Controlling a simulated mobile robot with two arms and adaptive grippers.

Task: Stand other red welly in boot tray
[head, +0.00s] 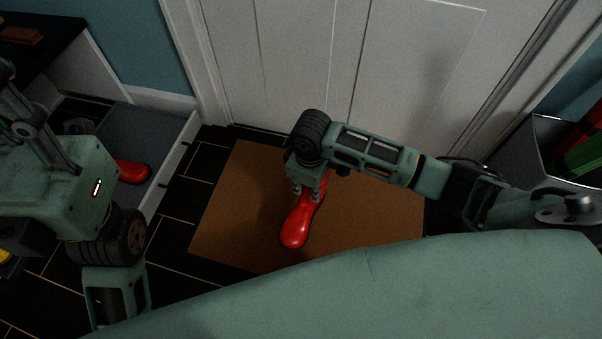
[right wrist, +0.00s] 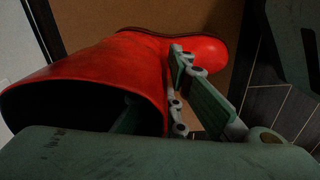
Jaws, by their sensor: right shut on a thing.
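A red welly (head: 296,228) is at the brown doormat, its toe towards me in the head view. My right gripper (head: 309,190) is shut on its shaft. In the right wrist view the red welly (right wrist: 110,80) has its open top towards the camera, with one finger inside the shaft and one outside. I cannot tell whether its sole touches the mat. Another red welly (head: 132,172) is at the left, partly hidden by my left arm. It is at a grey, white-edged tray-like surface (head: 150,122), apparently the boot tray. My left gripper is out of view.
The brown doormat (head: 235,200) lies before a white panelled door (head: 350,60). Dark floor tiles (head: 205,160) separate the mat from the grey surface. A grey metal bin (head: 545,150) with red and green things stands at the right. A dark-topped counter (head: 45,45) is at the upper left.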

